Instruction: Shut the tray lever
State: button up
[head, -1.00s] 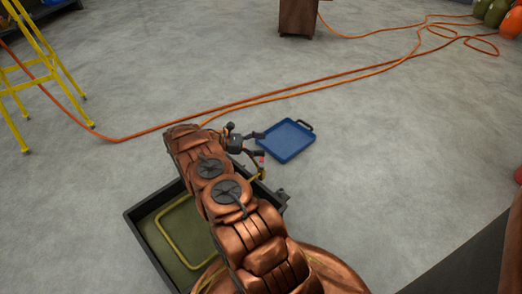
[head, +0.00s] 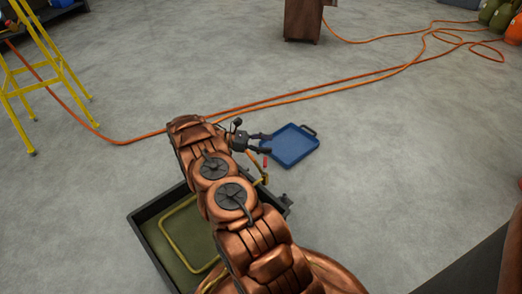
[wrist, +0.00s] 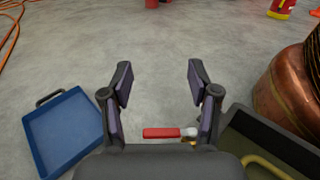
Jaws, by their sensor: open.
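The tray lever has a short red handle (wrist: 162,133) on a brass fitting (wrist: 189,134). In the wrist view it lies crosswise, low between the finger bases. The red handle also shows in the head view (head: 265,161), just below my gripper (head: 267,142). In the wrist view my gripper (wrist: 160,80) is open and empty, with fingers spread to either side. Whether the right finger touches the brass fitting, I cannot tell. The dark tray (head: 150,211) with an olive floor and a yellow pipe is on the floor, partly hidden by my arm.
A flat blue tray (head: 291,145) lies on the floor beyond my gripper, left in the wrist view (wrist: 62,130). An orange hose (head: 330,85) crosses the floor. A yellow ladder (head: 45,80) stands at left, a brown cabinet (head: 302,20) at the back. Grey floor at right is clear.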

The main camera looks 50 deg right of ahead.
aim_at(265, 162)
jog(key=shift+s+d+r+t+y+p, duration=0.2)
jog(key=shift+r+t+y+p, duration=0.3)
jog(key=shift+t+y+p, duration=0.45)
jog(key=c, duration=0.3)
jog(key=shift+s+a+f+t+y+p, duration=0.1)
jog(key=shift+t+y+p, duration=0.2)
jog(key=shift+p, duration=0.35)
jog(key=shift+c, duration=1)
jog(key=shift+w+a+f+t+y+p, duration=0.1)
jog(key=shift+w+a+t+y+p, duration=0.25)
jog(key=shift+t+y+p, duration=0.5)
jog(key=c, duration=0.3)
jog(key=w+a+t+y+p, duration=0.1)
jog(key=w+t+p, duration=0.1)
jog(key=w+a+t+y+p, duration=0.1)
jog(key=w+a+t+p, duration=0.1)
jog(key=w+t, duration=0.1)
jog(key=w+a+r+t+y+p, duration=0.1)
jog(key=w+t+p, duration=0.1)
jog(key=shift+w+a+y+p, duration=0.35)
jog(key=shift+y+p, duration=0.05)
grip_shut()
jog(key=s+d+f+b, duration=0.3)
jog(key=s+f+b, duration=0.2)
jog(key=f, duration=0.4)
jog(key=shift+d+f+t, duration=0.3)
jog(key=shift+d+f, duration=0.1)
